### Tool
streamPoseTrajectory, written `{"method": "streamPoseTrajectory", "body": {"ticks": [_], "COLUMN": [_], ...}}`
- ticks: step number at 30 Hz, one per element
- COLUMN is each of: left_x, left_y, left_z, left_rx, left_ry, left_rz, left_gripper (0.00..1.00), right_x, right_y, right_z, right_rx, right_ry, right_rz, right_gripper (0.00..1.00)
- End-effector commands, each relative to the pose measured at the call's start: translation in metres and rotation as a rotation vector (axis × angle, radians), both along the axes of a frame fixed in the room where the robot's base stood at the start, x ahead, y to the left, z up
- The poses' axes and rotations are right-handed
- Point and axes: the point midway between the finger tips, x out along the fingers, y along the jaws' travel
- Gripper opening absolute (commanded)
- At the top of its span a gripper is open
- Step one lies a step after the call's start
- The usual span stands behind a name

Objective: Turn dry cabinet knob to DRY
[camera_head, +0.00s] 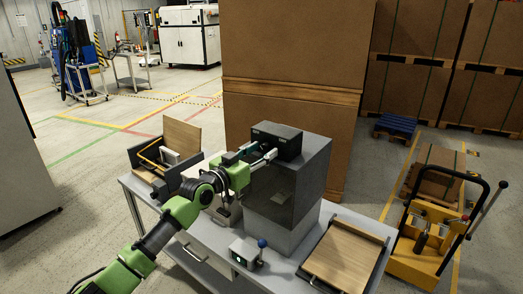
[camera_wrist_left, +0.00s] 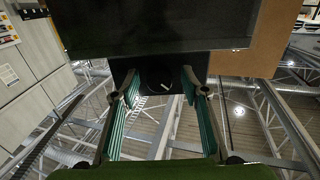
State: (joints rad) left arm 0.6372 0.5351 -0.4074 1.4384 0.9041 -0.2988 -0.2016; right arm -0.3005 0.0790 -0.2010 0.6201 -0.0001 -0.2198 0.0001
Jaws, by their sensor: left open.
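The dry cabinet (camera_head: 285,190) is a grey box with a dark front window on the workbench. A black control box (camera_head: 277,140) sits on its top. My left gripper (camera_head: 262,152) reaches in from the left to the front of the control box and is open. In the left wrist view, a round dark knob (camera_wrist_left: 160,76) with a short white pointer line appears between the open fingertips (camera_wrist_left: 160,82). I cannot tell whether the fingers touch it. The pointer slants down to the right in that view. Any DRY label is unreadable. My right gripper is not in view.
The workbench (camera_head: 345,212) also holds a wooden board in a tray (camera_head: 345,255), a small box with a blue-knobbed lever (camera_head: 247,252) and a dark holder with a board (camera_head: 165,160) at left. Large brown cartons (camera_head: 295,45) stand behind. A yellow pallet truck (camera_head: 420,255) stands right.

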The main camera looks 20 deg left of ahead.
Motion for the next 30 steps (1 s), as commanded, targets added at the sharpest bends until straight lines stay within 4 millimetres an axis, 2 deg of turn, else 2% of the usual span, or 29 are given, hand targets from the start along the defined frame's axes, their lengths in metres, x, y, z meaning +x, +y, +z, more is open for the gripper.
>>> {"method": "streamPoseTrajectory", "body": {"ticks": [8,9,13,14,23,30], "left_x": [0.002,0.002,0.002,0.002,0.002,0.002], "left_y": [-0.001,-0.001,-0.001,-0.001,-0.001,0.0], "left_z": [0.0,0.0,0.0,0.0,-0.001,-0.003], "left_rx": [0.0,0.0,0.0,0.0,0.019,0.122], "left_ry": [0.001,0.001,0.001,0.001,-0.006,-0.044], "left_rz": [0.0,0.0,0.0,0.0,0.0,0.0], "left_gripper": [0.41,0.39,0.05,0.03,0.03,0.03], "right_x": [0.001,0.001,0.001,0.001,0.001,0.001], "right_y": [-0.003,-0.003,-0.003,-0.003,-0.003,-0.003], "right_z": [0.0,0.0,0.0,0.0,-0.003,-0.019], "right_rx": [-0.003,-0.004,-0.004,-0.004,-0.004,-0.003], "right_ry": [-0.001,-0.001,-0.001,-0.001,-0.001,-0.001], "right_rz": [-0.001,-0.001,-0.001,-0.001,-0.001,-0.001], "right_gripper": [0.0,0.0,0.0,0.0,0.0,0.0]}}
